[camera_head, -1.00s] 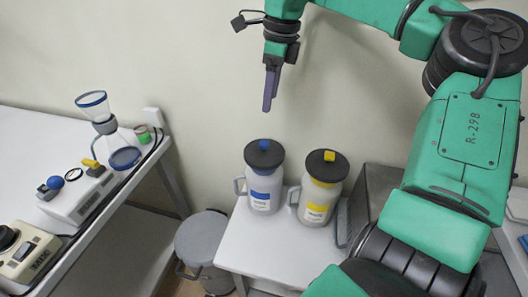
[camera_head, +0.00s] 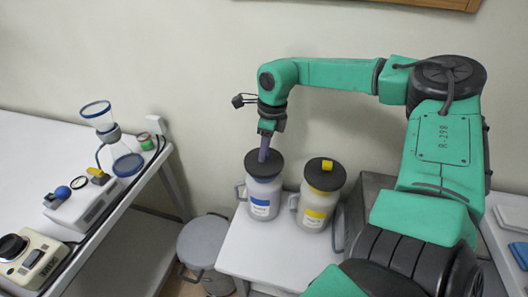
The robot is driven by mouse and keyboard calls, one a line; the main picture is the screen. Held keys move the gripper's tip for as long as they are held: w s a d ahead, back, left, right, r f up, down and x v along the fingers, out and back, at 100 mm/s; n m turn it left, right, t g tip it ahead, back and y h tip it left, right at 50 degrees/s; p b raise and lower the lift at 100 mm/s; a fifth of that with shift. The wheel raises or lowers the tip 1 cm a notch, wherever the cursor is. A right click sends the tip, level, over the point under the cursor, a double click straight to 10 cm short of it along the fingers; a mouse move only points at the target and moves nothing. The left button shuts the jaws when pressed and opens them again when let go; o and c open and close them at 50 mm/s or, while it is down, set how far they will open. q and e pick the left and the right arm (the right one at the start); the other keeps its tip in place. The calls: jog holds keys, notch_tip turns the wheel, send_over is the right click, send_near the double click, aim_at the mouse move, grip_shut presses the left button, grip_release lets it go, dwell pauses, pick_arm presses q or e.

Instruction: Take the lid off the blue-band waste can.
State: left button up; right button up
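The blue-band waste can (camera_head: 264,199) is a grey can with a side handle and a blue label, upright on a small white table (camera_head: 262,249). Its dark round lid (camera_head: 250,168) is on top. My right gripper (camera_head: 263,156) points straight down over the middle of the lid, its fingertips at the lid's knob. The blue knob is hidden behind the fingers. I cannot tell whether the fingers are closed on it. My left gripper is not in view.
A yellow-band can (camera_head: 315,208) with a dark lid and yellow knob stands close on the right. A grey bin (camera_head: 204,243) is on the floor to the left. A white bench (camera_head: 40,150) with glassware and instruments is at the far left.

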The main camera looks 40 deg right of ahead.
grip_shut()
jog(key=shift+r, duration=0.1)
